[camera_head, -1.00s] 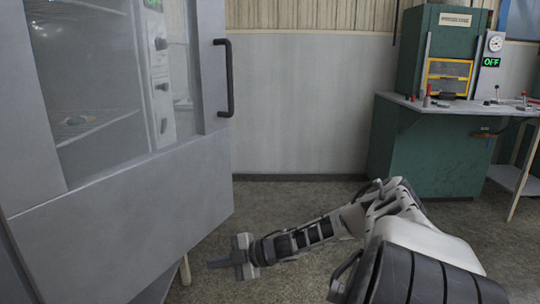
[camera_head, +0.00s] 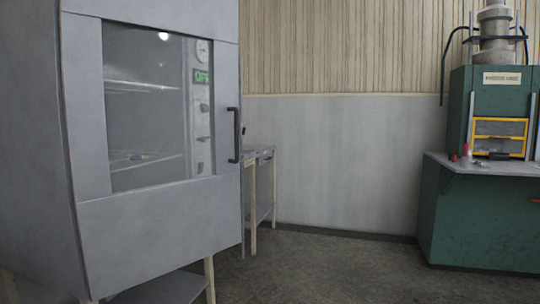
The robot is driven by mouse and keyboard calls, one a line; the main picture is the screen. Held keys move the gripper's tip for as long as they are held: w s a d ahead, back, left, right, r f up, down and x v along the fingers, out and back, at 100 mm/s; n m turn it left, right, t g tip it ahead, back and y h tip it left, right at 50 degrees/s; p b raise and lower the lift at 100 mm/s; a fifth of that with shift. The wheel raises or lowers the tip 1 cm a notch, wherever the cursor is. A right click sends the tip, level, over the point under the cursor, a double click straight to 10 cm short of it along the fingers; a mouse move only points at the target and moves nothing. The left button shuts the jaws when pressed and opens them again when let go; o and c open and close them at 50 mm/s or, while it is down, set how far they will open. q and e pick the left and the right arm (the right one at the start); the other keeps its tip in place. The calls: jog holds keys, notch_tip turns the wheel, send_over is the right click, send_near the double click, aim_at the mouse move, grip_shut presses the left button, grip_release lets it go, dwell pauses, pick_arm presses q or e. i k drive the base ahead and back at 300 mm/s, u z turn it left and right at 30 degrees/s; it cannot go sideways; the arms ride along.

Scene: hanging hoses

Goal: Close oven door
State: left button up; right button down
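The oven door (camera_head: 165,225) is a large grey panel with a glass window (camera_head: 155,110) and a dark vertical handle (camera_head: 236,135) on its right edge. It fills the left of the view. Wire shelves and a lamp show through the glass. A dial and a green OFF display (camera_head: 201,77) also show through it, so the door overlaps the control panel and appears partly open. The gap itself is hidden behind the door. Neither of my grippers is in view.
A small table (camera_head: 261,160) stands behind the handle side of the door. A green press cabinet (camera_head: 475,220) with a worktop stands at the right. The floor (camera_head: 330,270) between them is clear.

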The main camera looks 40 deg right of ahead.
aim_at(128, 238)
jog(key=z, duration=0.9)
jog(key=i, duration=0.5)
jog(key=z, duration=0.05)
